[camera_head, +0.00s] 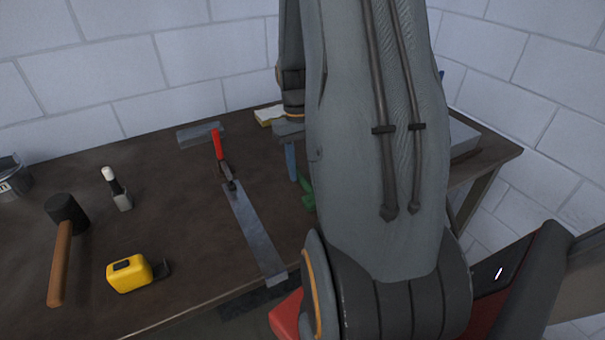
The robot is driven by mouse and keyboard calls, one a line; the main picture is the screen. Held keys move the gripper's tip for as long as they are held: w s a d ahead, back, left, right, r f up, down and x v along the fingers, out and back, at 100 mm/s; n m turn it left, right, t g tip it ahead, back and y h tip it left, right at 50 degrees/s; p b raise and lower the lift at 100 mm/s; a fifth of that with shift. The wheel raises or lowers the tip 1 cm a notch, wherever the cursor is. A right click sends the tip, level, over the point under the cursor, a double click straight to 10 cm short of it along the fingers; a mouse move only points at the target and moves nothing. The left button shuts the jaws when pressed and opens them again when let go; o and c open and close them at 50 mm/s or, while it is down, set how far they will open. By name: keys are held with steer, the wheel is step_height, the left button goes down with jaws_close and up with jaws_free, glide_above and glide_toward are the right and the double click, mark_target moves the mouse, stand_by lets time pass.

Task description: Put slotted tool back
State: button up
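I cannot make out for certain which thing is the slotted tool. A narrow blue piece (291,161) stands upright just below the end part of my arm, and a green piece (308,196) shows beside it, partly covered by my arm. I cannot tell whether the blue piece is held or stands on the bench. My gripper's fingers are not clearly seen, as my own arm covers much of the right half of the view.
The brown workbench (185,225) bears a mallet (63,245), a yellow tape measure (129,274), a white-topped dark tool (117,190), a red-handled clamp (219,150) on a metal strip (256,235), a flat grey piece (198,134) and a yellow-white block (268,115). A grey container (14,176) stands far left.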

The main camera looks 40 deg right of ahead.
step_height(320, 180, up, 10)
steer(key=w+f+b, duration=0.1)
steer(key=b, duration=0.1)
steer(key=s+a+f+n+t, duration=0.1)
steer(key=s+a+f, duration=0.1)
steer(key=a, duration=1)
steer(key=s+a+f+n+t, duration=0.1)
steer(key=s+a, duration=0.3)
steer(key=a, duration=0.9)
steer(key=shift+f+n+t, duration=0.3)
steer(key=shift+f+t, duration=0.1)
steer(key=shift+f, duration=0.15)
